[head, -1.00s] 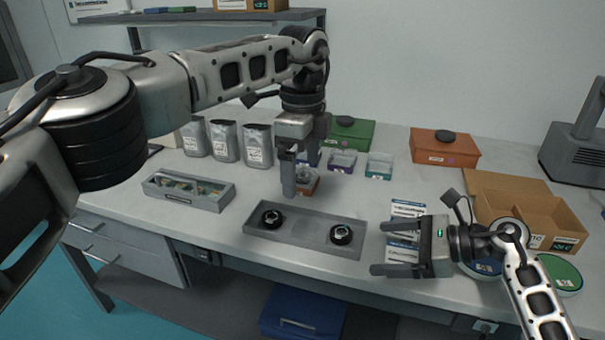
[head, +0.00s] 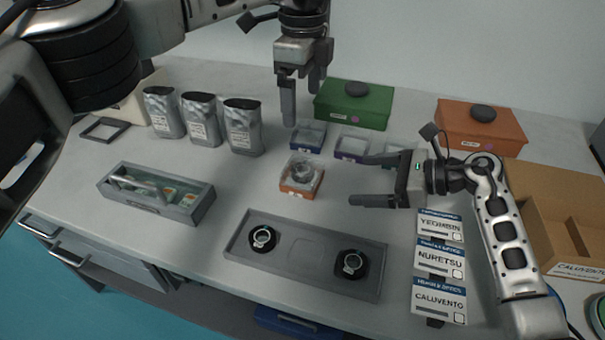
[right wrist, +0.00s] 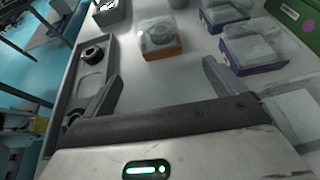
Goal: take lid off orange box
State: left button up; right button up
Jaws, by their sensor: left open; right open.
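A small orange box (head: 301,190) with a clear lid (head: 303,171) stands mid-table, a round item showing through the lid. It also shows in the right wrist view (right wrist: 161,52), ahead of the fingers. A larger orange box (head: 480,132) with a dark knob stands at the back right. My right gripper (head: 358,180) is open and empty, pointing left, a short way right of the small orange box and apart from it. My left gripper (head: 301,96) is open and empty, pointing down, above and behind the small box.
Purple (head: 352,147) and blue (head: 308,136) lidded boxes stand behind the small orange one. A grey tray (head: 300,267) with two black rings lies in front. A green box (head: 354,104), pouches (head: 243,127), labelled cards (head: 439,262) and a cardboard box (head: 550,205) surround.

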aim_at(320, 180)
jog(key=x, duration=1.2)
jog(key=shift+w+a, duration=0.15)
jog(key=shift+w, duration=0.05)
jog(key=shift+c, duration=0.3)
